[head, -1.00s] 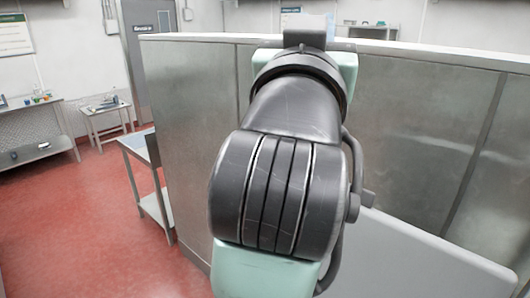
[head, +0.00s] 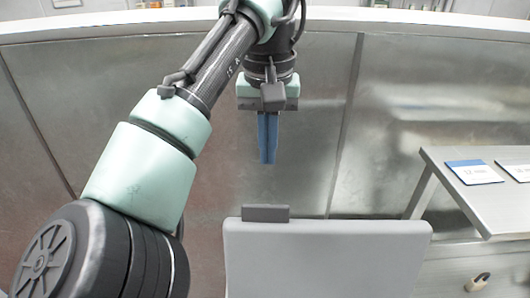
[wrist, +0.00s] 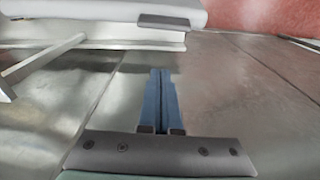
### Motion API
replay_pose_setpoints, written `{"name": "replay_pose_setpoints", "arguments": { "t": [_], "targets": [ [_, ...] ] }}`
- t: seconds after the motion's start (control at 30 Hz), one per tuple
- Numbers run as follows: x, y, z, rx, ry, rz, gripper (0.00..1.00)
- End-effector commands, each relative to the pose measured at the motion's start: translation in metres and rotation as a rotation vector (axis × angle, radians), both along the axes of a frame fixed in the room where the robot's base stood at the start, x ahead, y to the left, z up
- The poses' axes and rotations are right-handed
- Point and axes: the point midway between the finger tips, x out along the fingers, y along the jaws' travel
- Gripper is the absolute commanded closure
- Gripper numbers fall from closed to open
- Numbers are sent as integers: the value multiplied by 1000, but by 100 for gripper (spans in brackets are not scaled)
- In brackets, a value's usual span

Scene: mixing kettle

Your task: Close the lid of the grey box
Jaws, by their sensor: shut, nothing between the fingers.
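The grey lid (head: 325,262) stands raised at the bottom of the head view, its flat face towards the camera. A dark handle block (head: 265,213) sits on its top edge near the left corner. The box body is not visible in the head view. My gripper (head: 267,160) points down with its blue fingers shut and empty, above and beyond the lid's top edge, apart from it. In the wrist view the gripper (wrist: 166,72) is shut, and the pale lid (wrist: 90,12) with its dark handle block (wrist: 164,20) shows beyond the fingertips.
A metal wall (head: 395,130) with a white top ledge (head: 400,20) runs behind my gripper. A metal table (head: 450,175) with blue-and-white cards (head: 474,172) stands to the right. A small round fixture (head: 478,282) is at lower right. Red floor (wrist: 265,15) shows in the wrist view.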

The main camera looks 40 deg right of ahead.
Motion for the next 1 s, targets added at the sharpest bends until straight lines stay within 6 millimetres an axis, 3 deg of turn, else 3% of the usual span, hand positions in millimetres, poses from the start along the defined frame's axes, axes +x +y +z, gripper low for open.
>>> {"name": "replay_pose_setpoints", "arguments": {
  "t": [0.4, 0.7, 1.0],
  "targets": [
    [4, -4, -82, -1, 1, -1, 100],
    [-18, 15, -72, -4, -3, -2, 100],
    [-25, 20, -72, -4, -2, -1, 100]
  ]
}}
